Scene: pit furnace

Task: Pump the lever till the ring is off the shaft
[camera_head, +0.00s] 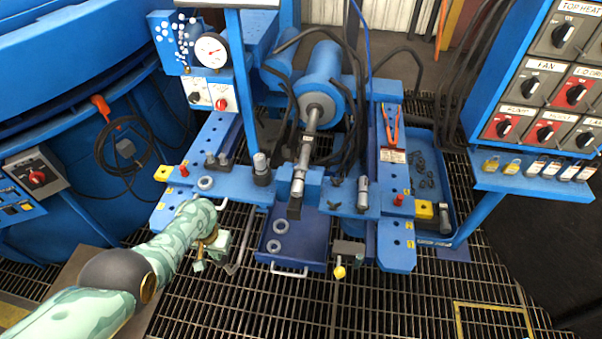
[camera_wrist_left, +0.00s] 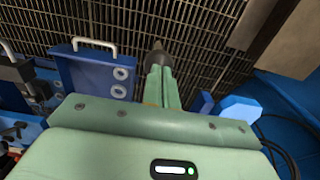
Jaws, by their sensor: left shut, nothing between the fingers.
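My left gripper (camera_head: 198,266) comes in from the left and hangs over the floor grating, left of the blue tray. Its fingers are shut with nothing between them; they also show in the left wrist view (camera_wrist_left: 160,85). A thin grey bent rod, perhaps the lever (camera_head: 238,255), stands just right of the gripper; I cannot tell whether they touch. The silver shaft (camera_head: 299,180) lies in line below the blue cylinder (camera_head: 321,75), above the tray. I cannot make out clearly which part on the shaft is the ring. My right gripper is not in view.
The blue tray (camera_head: 311,248) holds loose grey rings and has a white handle; it also shows in the left wrist view (camera_wrist_left: 92,62). A yellow-tipped handle (camera_head: 339,272) is right of it. A gauge (camera_head: 211,51) stands upper left, a switch panel (camera_head: 548,85) right.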

